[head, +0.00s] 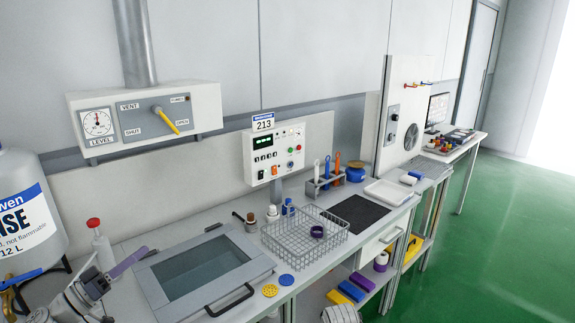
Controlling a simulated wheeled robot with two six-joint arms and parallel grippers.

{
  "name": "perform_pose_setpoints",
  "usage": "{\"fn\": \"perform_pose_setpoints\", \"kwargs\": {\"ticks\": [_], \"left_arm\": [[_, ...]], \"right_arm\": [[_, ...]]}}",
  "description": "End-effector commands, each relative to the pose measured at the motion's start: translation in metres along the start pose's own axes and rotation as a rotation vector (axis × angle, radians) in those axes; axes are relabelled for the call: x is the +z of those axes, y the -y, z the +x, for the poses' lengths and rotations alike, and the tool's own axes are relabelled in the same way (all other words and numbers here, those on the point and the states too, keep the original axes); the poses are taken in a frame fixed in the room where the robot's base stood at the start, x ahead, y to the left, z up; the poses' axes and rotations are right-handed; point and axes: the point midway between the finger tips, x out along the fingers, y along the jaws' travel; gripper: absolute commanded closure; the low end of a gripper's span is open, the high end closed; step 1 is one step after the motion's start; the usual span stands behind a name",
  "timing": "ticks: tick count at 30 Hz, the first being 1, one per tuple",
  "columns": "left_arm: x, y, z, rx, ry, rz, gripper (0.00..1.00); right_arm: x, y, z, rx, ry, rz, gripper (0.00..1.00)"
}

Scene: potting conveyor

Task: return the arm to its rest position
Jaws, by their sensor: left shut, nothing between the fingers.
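My left gripper (98,283) is at the lower left, coming in from the left edge beside the glass-lidded basin (195,265). Its fingers look shut and hold nothing. A purple strip (127,262) lies just beyond the fingertips, close to the basin's left edge; I cannot tell whether it touches the gripper. My right gripper is not in view.
A large labelled bottle (25,215) and a red-capped bottle (98,240) stand close to the left arm. A black mat (358,212) lies bare farther right.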

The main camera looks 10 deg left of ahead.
Motion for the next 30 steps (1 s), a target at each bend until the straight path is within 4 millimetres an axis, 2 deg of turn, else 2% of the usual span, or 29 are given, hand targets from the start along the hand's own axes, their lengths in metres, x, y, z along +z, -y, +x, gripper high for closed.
{"fn": "perform_pose_setpoints", "kwargs": {"ticks": [2,5,6,9,12,18,21,25,30], "left_arm": [[0.025,-0.006,0.026,0.012,0.096,-0.048,1.0],[0.077,-0.017,0.065,0.016,0.287,-0.132,1.0],[0.101,-0.023,0.079,0.012,0.373,-0.165,1.0],[0.158,-0.04,0.106,-0.011,0.586,-0.232,1.0],[0.212,-0.059,0.122,-0.05,0.794,-0.274,1.0],[0.302,-0.096,0.127,-0.181,1.182,-0.275,1.0],[0.336,-0.113,0.121,-0.271,1.352,-0.23,1.0],[0.367,-0.132,0.109,-0.408,1.538,-0.128,1.0],[0.386,-0.15,0.097,-0.59,1.686,0.056,1.0]], "right_arm": [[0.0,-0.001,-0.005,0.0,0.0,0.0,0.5],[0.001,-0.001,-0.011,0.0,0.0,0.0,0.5],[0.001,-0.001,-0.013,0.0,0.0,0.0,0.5],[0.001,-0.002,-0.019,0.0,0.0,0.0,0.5],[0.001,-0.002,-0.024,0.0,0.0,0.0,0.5],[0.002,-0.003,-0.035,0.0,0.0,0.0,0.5],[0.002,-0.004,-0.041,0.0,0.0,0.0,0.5],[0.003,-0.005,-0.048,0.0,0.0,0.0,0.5],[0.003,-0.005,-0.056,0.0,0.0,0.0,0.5]]}}
